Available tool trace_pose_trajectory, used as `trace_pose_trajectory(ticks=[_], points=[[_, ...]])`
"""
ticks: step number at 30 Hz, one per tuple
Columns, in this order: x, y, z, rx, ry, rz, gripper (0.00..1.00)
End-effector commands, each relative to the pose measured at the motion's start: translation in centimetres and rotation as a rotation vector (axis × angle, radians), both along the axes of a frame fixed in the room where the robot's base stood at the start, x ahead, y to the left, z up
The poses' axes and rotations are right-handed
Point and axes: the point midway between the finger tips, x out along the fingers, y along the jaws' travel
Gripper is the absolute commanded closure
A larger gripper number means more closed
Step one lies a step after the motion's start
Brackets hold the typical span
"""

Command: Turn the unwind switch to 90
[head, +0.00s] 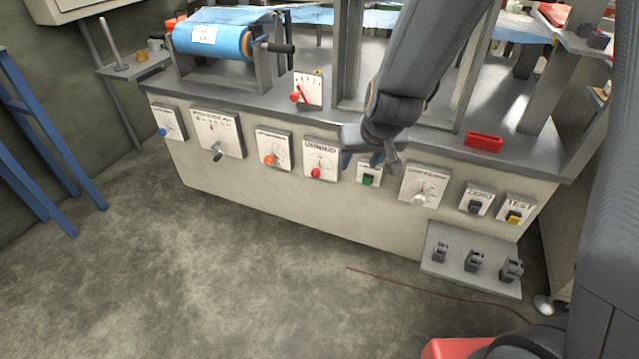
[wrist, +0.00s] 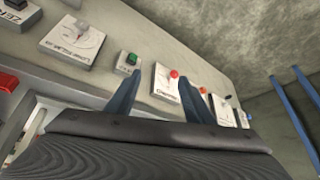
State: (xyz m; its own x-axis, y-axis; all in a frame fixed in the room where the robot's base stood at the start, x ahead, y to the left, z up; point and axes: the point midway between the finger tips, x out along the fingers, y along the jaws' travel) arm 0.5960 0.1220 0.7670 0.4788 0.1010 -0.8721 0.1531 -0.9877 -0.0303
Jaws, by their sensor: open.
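The plate that seems to be lettered "UNWIND" (head: 321,147) is on the front of the machine, with a round red knob (head: 316,172) low on it and a dial scale above. The knob's exact angle is too small to read. My gripper (head: 372,160) is open and empty, just right of this plate and in front of the green switch in the head view. In the wrist view, the red knob (wrist: 174,73) shows beyond and between the two blue fingers (wrist: 160,84), apart from them.
A green switch (head: 368,181) and a white-knob dial (head: 420,199) sit to the right. An orange-knob plate (head: 268,160) sits to the left. A ledge with several grey switches (head: 474,262) juts out lower right. The floor (head: 240,260) in front is mostly clear.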

Motion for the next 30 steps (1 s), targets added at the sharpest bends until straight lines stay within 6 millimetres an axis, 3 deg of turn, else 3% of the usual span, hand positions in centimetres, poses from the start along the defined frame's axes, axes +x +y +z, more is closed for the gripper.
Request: trace_pose_trajectory(ticks=[1, 6, 12, 17, 21, 30], points=[[2.8, 1.8, -3.2, -0.014, -0.061, 0.009, 0.52], [10.7, 6.5, -9.1, -0.091, -0.308, 0.014, 0.52], [16.2, 10.7, -15.9, -0.265, -0.577, -0.011, 0.52], [17.3, 12.9, -20.6, -0.452, -0.758, -0.045, 0.52], [16.5, 14.0, -23.3, -0.599, -0.869, -0.072, 0.52], [15.7, 14.4, -24.7, -0.731, -0.955, -0.101, 0.52]])
